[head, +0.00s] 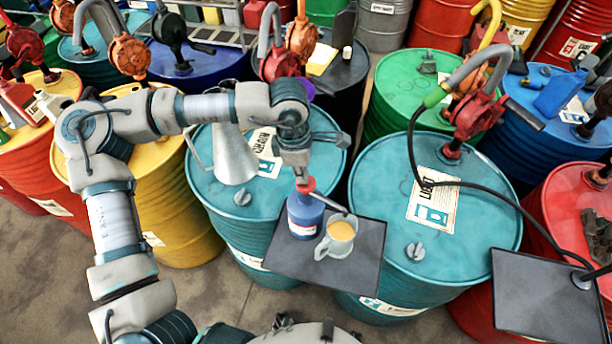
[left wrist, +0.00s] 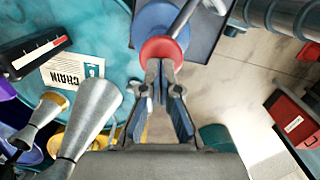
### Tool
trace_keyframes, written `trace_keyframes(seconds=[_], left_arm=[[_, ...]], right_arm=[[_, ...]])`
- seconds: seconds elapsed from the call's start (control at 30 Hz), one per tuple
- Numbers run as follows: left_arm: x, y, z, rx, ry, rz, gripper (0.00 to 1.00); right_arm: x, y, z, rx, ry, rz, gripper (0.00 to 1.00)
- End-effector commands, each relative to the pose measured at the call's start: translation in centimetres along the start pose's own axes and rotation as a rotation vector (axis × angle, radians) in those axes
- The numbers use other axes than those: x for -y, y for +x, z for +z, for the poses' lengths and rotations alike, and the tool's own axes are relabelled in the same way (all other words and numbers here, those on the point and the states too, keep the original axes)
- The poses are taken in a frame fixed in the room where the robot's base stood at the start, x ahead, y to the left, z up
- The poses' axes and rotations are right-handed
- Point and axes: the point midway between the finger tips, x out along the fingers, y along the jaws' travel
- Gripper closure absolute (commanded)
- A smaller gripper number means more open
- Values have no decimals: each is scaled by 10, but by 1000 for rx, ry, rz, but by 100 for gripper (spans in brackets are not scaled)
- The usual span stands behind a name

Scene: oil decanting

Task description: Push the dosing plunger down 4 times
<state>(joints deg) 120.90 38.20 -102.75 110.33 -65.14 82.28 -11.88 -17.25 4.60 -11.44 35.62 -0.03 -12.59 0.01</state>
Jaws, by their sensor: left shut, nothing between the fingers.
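A blue bottle (head: 304,217) with a red dosing plunger (head: 307,187) stands upright on a dark tray (head: 283,262). Its grey spout points right over a light mug (head: 337,240) holding yellow liquid. My left gripper (head: 303,178) is directly above the plunger, fingers pointing down, shut and empty. In the left wrist view, the fingertips (left wrist: 160,68) overlap the edge of the red plunger head (left wrist: 160,49); whether they touch or hover just above it I cannot tell. The blue bottle (left wrist: 158,18) shows behind. My right gripper is not in view.
Teal drums (head: 435,206) stand behind and beside the tray. A metal funnel (head: 233,155) stands on the drum left of the bottle. A black hose (head: 487,186) hangs at right, near another dark tray (head: 545,300). Several drums with pumps crowd the back.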

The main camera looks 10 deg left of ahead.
Motion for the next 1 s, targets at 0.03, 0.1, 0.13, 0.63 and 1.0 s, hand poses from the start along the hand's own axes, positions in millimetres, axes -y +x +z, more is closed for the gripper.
trace_keyframes(seconds=[0.03,0.1,0.13,0.63,1.0], left_arm=[[0,0,-2,-3,-1,-3,100],[0,-1,-6,-2,-1,-4,100],[0,-2,-10,-3,-2,-5,100],[0,-14,-30,-3,0,-2,100],[0,-77,-29,0,0,0,100]], right_arm=[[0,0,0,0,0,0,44],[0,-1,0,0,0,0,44],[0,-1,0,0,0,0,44],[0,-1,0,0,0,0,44],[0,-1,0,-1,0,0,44]])
